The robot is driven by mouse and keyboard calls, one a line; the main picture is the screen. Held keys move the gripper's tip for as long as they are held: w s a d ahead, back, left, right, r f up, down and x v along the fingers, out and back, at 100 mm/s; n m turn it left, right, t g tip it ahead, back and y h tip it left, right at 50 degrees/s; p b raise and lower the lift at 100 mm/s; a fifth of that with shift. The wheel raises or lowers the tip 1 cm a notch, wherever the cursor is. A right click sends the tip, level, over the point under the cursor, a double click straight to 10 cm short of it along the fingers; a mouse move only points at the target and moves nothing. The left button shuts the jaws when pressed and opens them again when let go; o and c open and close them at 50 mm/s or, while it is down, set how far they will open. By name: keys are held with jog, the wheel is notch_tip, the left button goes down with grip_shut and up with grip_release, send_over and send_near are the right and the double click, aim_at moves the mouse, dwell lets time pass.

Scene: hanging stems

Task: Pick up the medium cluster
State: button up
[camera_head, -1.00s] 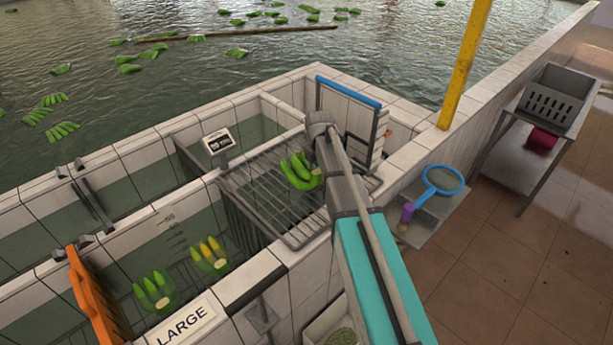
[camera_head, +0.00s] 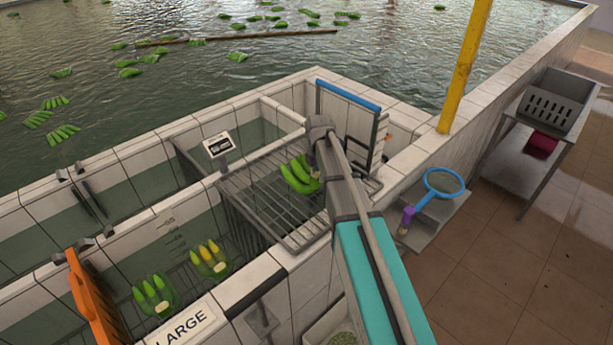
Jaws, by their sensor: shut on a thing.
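A green banana cluster (camera_head: 298,176), which I take to be the medium one, shows at the metal rack (camera_head: 252,205), just left of my arm. My gripper (camera_head: 316,174) is at the cluster's right side, mostly hidden behind my own arm, and is shut on the cluster. The fingertips cannot be seen clearly. I cannot tell whether the cluster still touches the rack bars. Two other clusters, one green (camera_head: 156,296) and one yellow-green (camera_head: 209,260), lie in the tiled basin at lower left, by the LARGE sign (camera_head: 183,327).
A scale display (camera_head: 219,146) stands left of the rack. A blue-topped frame (camera_head: 348,95) stands behind it. An orange divider (camera_head: 97,298) is at lower left. A yellow post (camera_head: 464,65), a blue hoop net (camera_head: 444,181) and a grey crate (camera_head: 557,98) are at right.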

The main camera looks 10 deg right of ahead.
grip_shut()
jog(key=shift+w+r, duration=0.1)
jog(key=shift+r, duration=0.05)
notch_tip(320, 180, up, 3)
jog(key=p, duration=0.3)
jog(key=shift+r+p, duration=0.2)
jog(key=shift+p, duration=0.2)
jog(key=s+d+r+p, duration=0.6)
jog(key=s+r+p, duration=0.3)
jog(key=s, duration=0.3)
jog(key=shift+s+r, duration=0.15)
jog(key=shift+s, duration=0.15)
jog(key=shift+d, duration=0.1)
